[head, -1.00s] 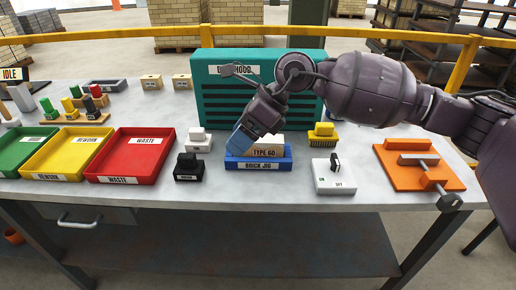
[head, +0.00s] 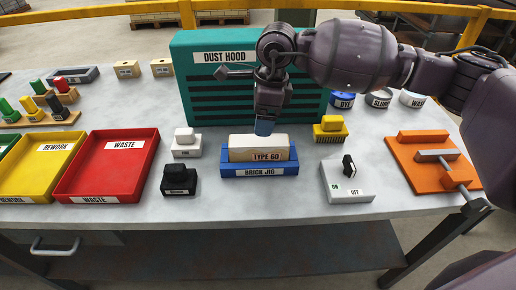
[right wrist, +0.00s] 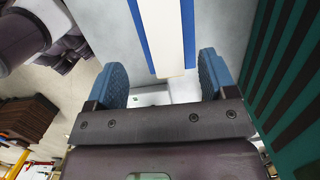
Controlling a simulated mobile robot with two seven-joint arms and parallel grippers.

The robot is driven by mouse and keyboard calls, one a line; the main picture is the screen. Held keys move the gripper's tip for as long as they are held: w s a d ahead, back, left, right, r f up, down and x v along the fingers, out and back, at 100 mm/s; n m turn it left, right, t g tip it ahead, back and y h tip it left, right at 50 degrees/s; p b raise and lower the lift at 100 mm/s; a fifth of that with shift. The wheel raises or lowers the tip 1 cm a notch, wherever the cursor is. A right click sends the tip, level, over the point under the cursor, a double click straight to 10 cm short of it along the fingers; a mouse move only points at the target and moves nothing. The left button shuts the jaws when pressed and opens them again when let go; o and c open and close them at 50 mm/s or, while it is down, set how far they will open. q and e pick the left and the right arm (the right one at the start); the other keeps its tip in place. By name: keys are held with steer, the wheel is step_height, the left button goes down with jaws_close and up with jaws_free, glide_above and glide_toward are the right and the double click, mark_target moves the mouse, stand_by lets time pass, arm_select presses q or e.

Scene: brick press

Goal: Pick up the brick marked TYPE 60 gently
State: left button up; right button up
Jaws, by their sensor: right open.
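The cream brick marked TYPE 60 (head: 258,148) lies in the blue brick jig (head: 259,168), its label facing me. My right gripper (head: 264,127) points down at the brick's upper back edge in the head view and hides a little of what is behind it. In the right wrist view the blue fingers of my right gripper (right wrist: 167,78) are apart, with nothing held. The brick (right wrist: 163,30) and the jig's blue edges (right wrist: 138,22) run between the lines of the fingers, with gaps on both sides. My left gripper is not in view.
The teal dust hood (head: 210,97) stands close behind the jig. A white block (head: 187,150), black block (head: 179,181), yellow brush (head: 330,132) and white switch box (head: 345,183) flank it. Red waste tray (head: 70,185) is left, orange fixture (head: 405,165) right.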

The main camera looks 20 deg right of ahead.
mark_target(259, 140)
steer(key=f, duration=0.8)
steer(key=shift+w+a+f+b, duration=0.25)
steer(key=shift+w+a+b, duration=0.05)
steer(key=shift+w+b, duration=0.1)
steer(key=shift+c, duration=0.3)
steer(key=shift+r, duration=0.1)
steer(key=c, duration=0.9)
steer(key=shift+r, duration=0.1)
